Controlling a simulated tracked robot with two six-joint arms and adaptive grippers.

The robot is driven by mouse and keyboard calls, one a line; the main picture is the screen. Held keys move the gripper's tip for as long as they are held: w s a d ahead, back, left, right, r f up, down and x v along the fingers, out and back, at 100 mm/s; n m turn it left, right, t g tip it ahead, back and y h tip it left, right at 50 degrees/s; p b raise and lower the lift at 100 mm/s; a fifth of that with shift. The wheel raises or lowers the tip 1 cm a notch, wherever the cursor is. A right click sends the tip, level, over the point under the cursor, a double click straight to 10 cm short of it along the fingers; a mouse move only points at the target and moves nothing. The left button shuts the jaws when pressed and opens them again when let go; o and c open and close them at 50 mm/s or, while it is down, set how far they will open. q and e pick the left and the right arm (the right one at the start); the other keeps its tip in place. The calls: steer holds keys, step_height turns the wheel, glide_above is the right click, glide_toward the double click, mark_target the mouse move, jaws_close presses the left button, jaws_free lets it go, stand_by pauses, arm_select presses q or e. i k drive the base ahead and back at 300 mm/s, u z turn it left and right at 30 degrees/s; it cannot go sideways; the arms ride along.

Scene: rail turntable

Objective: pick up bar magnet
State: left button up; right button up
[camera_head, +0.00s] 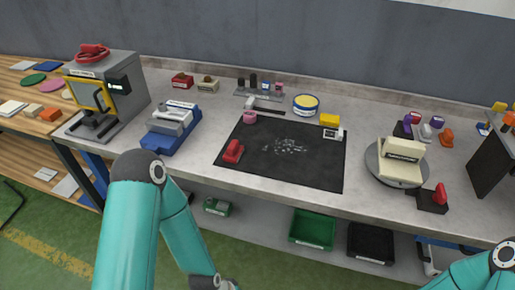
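I cannot tell for certain which thing is the bar magnet, as labels are too small to read. A red piece (233,151) lies at the left front of the black mat (310,175) on the workbench and may be it. Another red piece (440,193) stands on a small black block at the right front of the bench. My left arm rises in front of the bench and bends back down, with its wrist at the bottom edge. My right arm shows only at the bottom right corner. Neither gripper's fingers show.
Grey filings (285,145) lie mid-mat. Around the mat are a pink cup (249,117), a yellow block (329,120) and a white meter (333,134). A blue vise-like device (172,135) stands left, a round turntable (378,172) right. Green (312,227) and black (371,242) bins sit below.

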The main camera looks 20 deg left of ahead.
mark_target(233, 153)
steer(key=u, duration=2.1)
steer(key=i, duration=0.1)
steer(key=z, duration=3.25)
steer(key=k, duration=1.1)
steer(key=u, duration=0.7)
steer(key=i, duration=1)
